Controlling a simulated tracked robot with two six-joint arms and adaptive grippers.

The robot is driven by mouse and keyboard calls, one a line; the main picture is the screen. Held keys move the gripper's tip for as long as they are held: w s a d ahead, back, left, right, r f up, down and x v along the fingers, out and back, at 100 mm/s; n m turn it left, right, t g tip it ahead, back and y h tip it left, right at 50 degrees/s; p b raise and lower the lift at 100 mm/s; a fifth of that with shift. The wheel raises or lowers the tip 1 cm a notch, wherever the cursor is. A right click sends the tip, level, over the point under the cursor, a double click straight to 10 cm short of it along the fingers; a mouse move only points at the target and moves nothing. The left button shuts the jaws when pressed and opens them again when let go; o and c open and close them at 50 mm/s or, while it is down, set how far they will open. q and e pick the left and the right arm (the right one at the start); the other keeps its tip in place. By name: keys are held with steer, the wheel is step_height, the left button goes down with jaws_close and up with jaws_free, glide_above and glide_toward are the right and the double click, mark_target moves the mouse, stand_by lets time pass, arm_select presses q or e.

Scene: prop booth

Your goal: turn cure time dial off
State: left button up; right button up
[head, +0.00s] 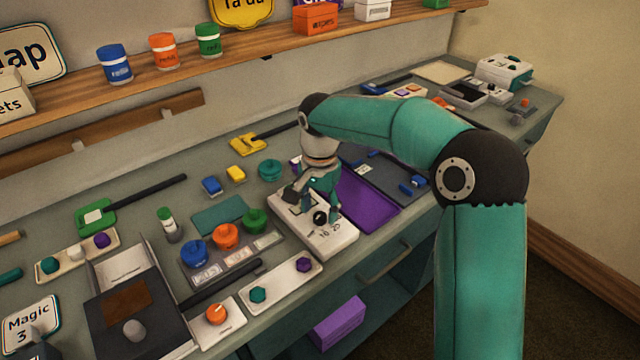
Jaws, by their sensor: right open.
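A white box (334,242) stands near the front edge of the counter. On it is a black dial (320,218) with printed numbers beside it that look like 10 and 20; it appears to be the cure time dial. Its exact setting is too small to read. My right gripper (314,206) is open and points down over the box, its fingers close to the dial. I cannot tell whether they touch it. The gripper hides part of the box's top. My left gripper is not in view.
A purple tray (362,200) lies right of the box. Green, orange (226,236) and blue round-lidded pots stand to its left. A white plate with an orange knob (216,314) and a strip with two knobs (280,282) lie in front. A shelf (200,75) runs above.

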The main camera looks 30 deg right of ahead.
mark_target(320, 215)
step_height(320, 215, up, 11)
steer(key=shift+f, duration=0.15)
stand_by(0.6)
